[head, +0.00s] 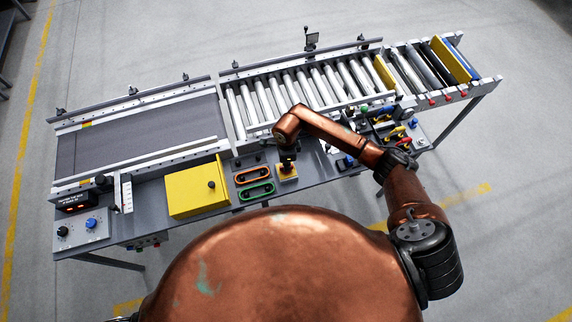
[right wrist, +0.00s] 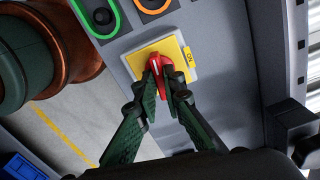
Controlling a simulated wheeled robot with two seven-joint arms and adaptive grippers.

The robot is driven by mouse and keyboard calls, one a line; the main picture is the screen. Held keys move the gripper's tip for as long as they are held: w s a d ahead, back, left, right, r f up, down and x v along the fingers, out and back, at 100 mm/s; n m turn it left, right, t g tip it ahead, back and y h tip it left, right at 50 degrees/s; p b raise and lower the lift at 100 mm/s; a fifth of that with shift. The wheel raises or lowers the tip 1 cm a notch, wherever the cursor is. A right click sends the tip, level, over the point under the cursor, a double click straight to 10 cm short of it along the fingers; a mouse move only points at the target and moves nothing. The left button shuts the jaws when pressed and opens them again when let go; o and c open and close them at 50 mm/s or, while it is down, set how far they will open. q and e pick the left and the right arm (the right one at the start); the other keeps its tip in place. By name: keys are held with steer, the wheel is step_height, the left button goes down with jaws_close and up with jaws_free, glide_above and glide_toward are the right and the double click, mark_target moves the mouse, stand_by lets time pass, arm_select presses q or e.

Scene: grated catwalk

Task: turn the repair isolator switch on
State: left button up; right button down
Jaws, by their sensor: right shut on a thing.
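The repair isolator switch is a red handle (right wrist: 155,66) on a yellow plate (right wrist: 142,57), with a small yellow "ON" label (right wrist: 188,57) at its right in the right wrist view. In the head view its yellow plate (head: 287,174) sits on the grey panel, to the right of the orange and green ovals. My right gripper (right wrist: 164,92) is shut on the red handle, one finger on each side, hiding part of it. In the head view the right gripper (head: 288,161) comes down over the plate from above. My left gripper is not in view.
A yellow box (head: 197,191) stands left of the orange (head: 252,174) and green (head: 256,190) ovals. A belt (head: 140,135) and a roller conveyor (head: 300,90) run behind. A box with a blue knob (head: 90,223) is at the far left. Cables (head: 393,131) lie right of my arm.

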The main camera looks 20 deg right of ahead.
steer(key=m, duration=0.9)
steer(key=m+p, duration=0.1)
steer(key=m, duration=0.2)
steer(key=shift+m, duration=0.3)
steer(key=shift+m+p, duration=0.45)
steer(key=shift+m, duration=1.45)
steer(key=c, duration=2)
jaws_free()
steer(key=shift+c, duration=0.2)
